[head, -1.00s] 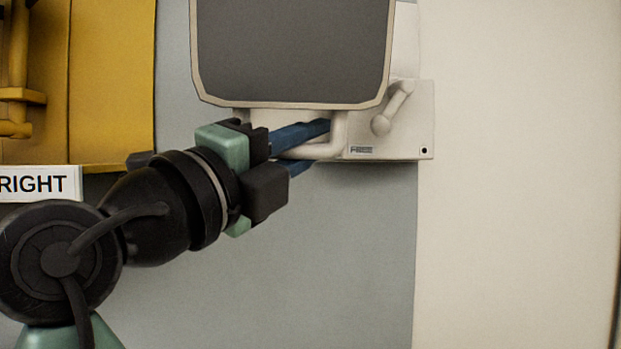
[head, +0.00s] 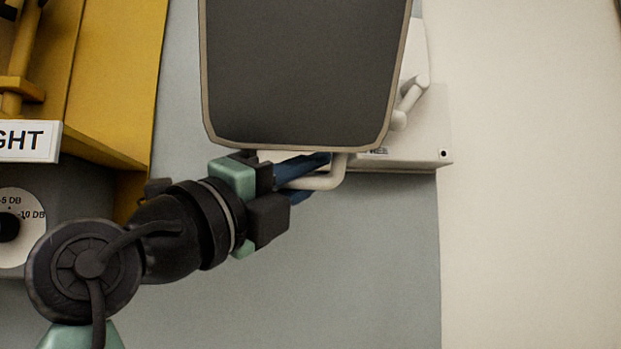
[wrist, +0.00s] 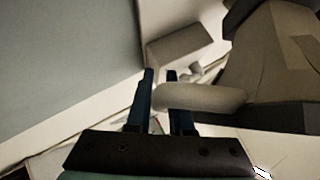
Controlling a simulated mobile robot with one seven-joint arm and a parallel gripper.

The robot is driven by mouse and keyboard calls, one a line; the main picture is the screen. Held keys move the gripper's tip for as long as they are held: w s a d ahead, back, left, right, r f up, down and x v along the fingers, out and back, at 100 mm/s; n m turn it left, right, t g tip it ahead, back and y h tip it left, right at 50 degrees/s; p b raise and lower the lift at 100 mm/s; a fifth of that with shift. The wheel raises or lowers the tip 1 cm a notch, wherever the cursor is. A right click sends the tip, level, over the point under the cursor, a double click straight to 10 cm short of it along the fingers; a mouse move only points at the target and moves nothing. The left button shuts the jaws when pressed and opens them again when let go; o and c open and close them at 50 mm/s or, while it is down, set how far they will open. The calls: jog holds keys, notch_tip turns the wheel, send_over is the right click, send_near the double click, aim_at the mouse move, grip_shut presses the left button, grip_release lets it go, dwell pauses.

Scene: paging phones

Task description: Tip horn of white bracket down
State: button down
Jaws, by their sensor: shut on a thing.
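The horn (head: 305,70) has a dark grey mouth with a cream rim and fills the upper middle of the head view. Its mouth leans forward and down, and its top is cut off. It is in front of the white bracket (head: 420,140), partly hiding it. A cream handle bar (head: 338,172) loops below the horn's lower rim. My gripper (head: 308,176) has its blue fingers shut on this handle. In the wrist view the handle (wrist: 205,97) reaches in at the fingers, with the horn's grey-brown body (wrist: 275,65) to the right.
A yellow unit (head: 115,80) hangs at the left, with a white sign (head: 30,141) ending in "GHT". Below it is a grey box with a dB dial (head: 20,225). A small lever (head: 410,100) sits on the bracket. The grey wall panel below my gripper is clear.

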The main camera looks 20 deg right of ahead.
jog(key=shift+s+a+r, duration=0.1)
jog(key=shift+r, duration=0.2)
jog(key=c, duration=0.8)
grip_release()
jog(key=shift+f, duration=0.1)
jog(key=shift+f, duration=0.1)
jog(key=b+v, duration=0.4)
jog(key=v, duration=0.8)
jog(key=shift+s+a+f+b, duration=0.15)
jog(key=shift+a+b, duration=0.15)
